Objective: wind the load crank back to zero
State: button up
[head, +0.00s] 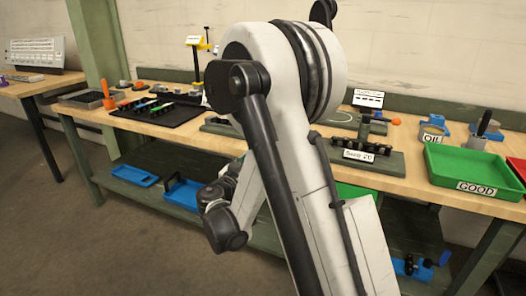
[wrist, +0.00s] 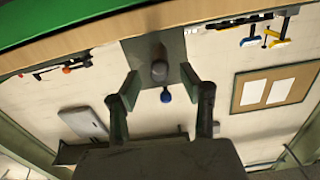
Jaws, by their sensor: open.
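In the wrist view my gripper (wrist: 159,80) is open, its two dark fingers spread apart with nothing held. Between the fingertips in that picture shows a short grey cylinder (wrist: 159,71) against a grey-green plate, with a small blue knob (wrist: 166,96) just below it. I cannot tell whether these belong to the load crank, nor how far off they are. No touch with the fingers shows. In the head view my arm covers the middle of the bench, and I cannot make out the load crank or its reading there.
The wooden bench (head: 410,168) carries a black tool mat (head: 172,117) at left. Right of my arm stand a labelled fixture (head: 368,158), an oil container (head: 431,134) and a green GOOD tray (head: 470,168). Blue bins (head: 134,175) sit on the lower shelf. The floor at lower left is clear.

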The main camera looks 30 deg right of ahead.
jog(key=b+x, duration=0.1)
jog(key=x, duration=0.7)
jog(key=shift+w+d, duration=0.25)
jog(key=shift+d, duration=0.05)
grip_shut()
